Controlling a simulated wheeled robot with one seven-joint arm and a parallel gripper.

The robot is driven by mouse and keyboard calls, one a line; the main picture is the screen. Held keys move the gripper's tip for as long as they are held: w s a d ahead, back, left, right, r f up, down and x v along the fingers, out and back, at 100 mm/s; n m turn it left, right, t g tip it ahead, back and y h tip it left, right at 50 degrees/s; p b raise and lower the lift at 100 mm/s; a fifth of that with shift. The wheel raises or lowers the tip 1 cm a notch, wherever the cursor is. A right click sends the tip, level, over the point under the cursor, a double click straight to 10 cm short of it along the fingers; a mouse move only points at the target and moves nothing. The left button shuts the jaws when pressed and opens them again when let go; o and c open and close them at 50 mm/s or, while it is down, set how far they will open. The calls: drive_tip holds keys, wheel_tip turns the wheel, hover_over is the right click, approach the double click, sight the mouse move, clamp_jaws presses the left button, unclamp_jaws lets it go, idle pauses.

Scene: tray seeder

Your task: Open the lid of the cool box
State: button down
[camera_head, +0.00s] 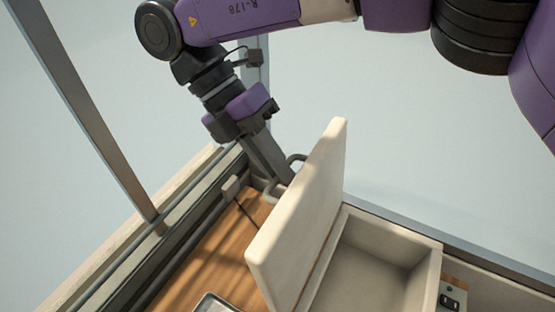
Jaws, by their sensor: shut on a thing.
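The cool box (424,284) is a cream box at the lower right, and its empty-looking inside shows. Its cream lid (302,218) stands raised on the box's left side, close to upright. A grey handle (297,158) shows in part behind the lid's far edge. My gripper (284,180) reaches down behind the lid on its outer side, at the handle. It is shut on the handle, though the lid partly hides the fingertips and the exact hold.
A wooden surface (202,262) lies left of the lid, with a small tray (214,303) at the bottom edge. Metal rails and an upright post (88,110) stand at the left. A small socket panel (449,301) is right of the box.

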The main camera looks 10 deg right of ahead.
drive_tip(key=shift+w+a+f, duration=0.2)
drive_tip(key=shift+a+f, duration=0.1)
drive_tip(key=c, duration=1.5)
unclamp_jaws()
drive_tip(key=shift+w+a, duration=0.15)
drive_tip(key=shift+r, duration=0.1)
drive_tip(key=shift+r, duration=0.1)
drive_tip(key=v, duration=0.7)
drive_tip(key=shift+r, duration=0.25)
